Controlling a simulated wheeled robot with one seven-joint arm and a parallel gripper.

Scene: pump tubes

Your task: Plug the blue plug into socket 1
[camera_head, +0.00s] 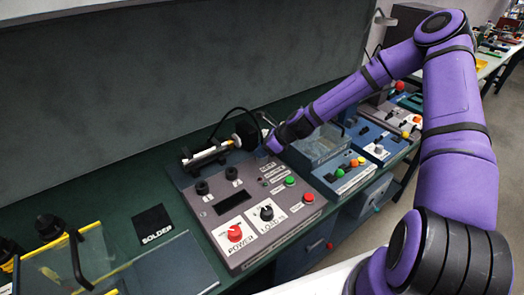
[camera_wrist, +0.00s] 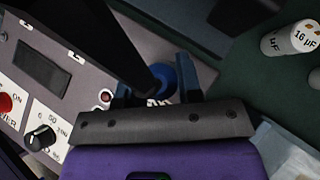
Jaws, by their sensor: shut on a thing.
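My gripper (camera_wrist: 155,86) is shut on the blue plug (camera_wrist: 163,78), seen between its fingers in the wrist view. A thick black part, perhaps the plug's cable, runs from the plug toward the top left there. In the head view my gripper (camera_head: 268,146) is low over the far right corner of the grey control panel (camera_head: 240,205). The plug is mostly hidden there by my gripper. White printed marks show on the panel just below the plug in the wrist view.
The panel carries a red knob (camera_head: 235,233), a black knob (camera_head: 266,213) and green and red buttons. A black cable (camera_head: 228,113) arches behind it. A clear tank (camera_head: 322,146) stands to the right. White capacitors (camera_wrist: 285,40) lie on the green bench. A solder mat (camera_head: 153,222) lies left.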

